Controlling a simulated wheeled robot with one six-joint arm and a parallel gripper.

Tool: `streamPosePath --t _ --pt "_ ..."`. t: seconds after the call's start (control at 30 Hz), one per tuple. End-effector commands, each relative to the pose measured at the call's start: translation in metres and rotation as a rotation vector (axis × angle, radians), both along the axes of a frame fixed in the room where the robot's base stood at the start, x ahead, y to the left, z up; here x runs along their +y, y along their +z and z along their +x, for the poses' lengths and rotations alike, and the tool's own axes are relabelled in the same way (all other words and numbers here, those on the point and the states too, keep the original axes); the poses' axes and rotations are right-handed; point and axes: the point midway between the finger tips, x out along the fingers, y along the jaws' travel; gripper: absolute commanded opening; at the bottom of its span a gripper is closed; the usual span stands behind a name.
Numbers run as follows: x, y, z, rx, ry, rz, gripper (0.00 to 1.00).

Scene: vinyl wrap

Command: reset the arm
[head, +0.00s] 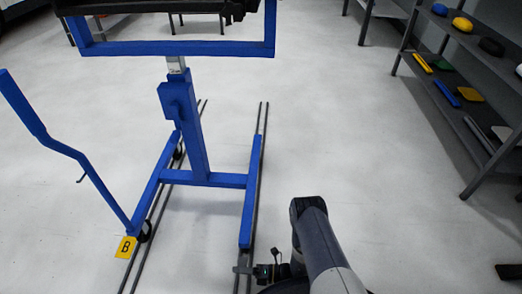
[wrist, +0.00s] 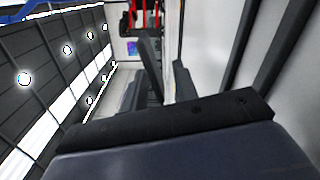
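My arm (head: 322,240) rises from the bottom edge of the head view, right of the blue stand, over bare floor. The small dark parts at its lower left are too small to read, and my gripper cannot be made out clearly there. In the wrist view, my gripper (wrist: 165,62) shows two dark fingers standing apart beyond its dark body. The gap between them is empty, with pale background showing through. The wrist view is turned sideways, with the ceiling lights (wrist: 67,50) at left.
A blue wheeled stand (head: 190,125) stands on floor rails (head: 258,185), with a yellow "B" tag (head: 126,247) at lower left. A grey shelf (head: 462,125) at right holds several coloured tools. The floor between stand and shelf (head: 350,140) is clear.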

Motion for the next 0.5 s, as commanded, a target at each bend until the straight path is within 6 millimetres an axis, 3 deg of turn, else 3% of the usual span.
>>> streamPosePath --t 0.2,0.5 --pt "0.015 0.0 0.001 0.0 0.001 0.001 0.28" --pt "0.017 0.0 0.001 0.002 0.0 0.0 0.28"
